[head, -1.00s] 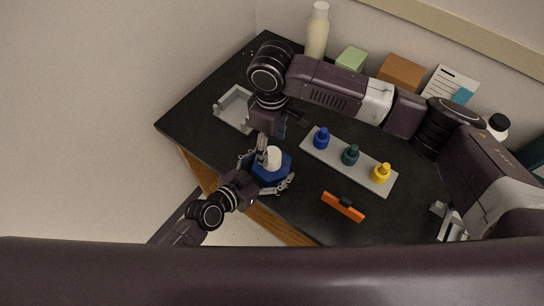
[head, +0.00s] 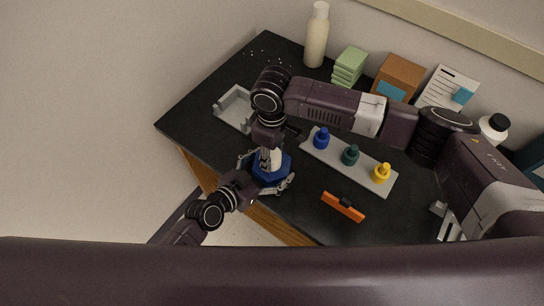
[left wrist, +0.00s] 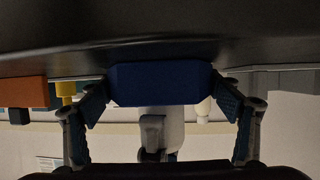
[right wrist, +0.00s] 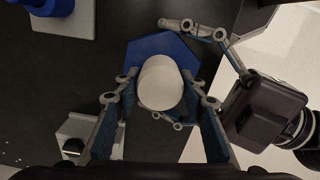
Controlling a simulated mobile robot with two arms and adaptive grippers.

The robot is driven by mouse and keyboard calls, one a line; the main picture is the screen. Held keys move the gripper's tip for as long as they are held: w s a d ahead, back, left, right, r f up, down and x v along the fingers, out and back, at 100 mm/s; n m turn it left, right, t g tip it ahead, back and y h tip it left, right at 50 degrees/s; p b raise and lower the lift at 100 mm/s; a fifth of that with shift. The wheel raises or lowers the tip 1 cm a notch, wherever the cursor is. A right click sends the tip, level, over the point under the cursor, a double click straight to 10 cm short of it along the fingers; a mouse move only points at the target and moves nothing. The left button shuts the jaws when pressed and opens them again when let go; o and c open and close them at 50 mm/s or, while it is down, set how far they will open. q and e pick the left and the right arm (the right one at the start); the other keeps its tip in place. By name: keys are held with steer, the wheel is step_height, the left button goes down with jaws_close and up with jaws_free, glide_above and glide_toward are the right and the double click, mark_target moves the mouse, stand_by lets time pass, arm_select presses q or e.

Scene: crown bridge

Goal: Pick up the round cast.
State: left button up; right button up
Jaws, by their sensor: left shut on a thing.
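The round cast appears to be the white cylinder (right wrist: 160,84) standing on a blue six-sided base (right wrist: 185,48). In the head view the cylinder (head: 276,158) is partly hidden by my right gripper (head: 270,150), which points down over it. In the right wrist view my right gripper's fingers are spread, one on each side of the cylinder, with no clear contact. My left gripper (left wrist: 168,88) is shut on the blue base, which also shows in the left wrist view (left wrist: 160,83).
A grey tray (head: 236,108) lies left of my right gripper. A pale rack (head: 345,160) with blue, green and yellow bottles lies to the right. An orange piece (head: 343,207) lies near the front edge. A cream bottle (head: 316,38) and boxes stand at the back.

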mark_target(272, 153)
steer(key=c, duration=0.6)
step_height(272, 153, up, 10)
steer(key=shift+r, duration=0.1)
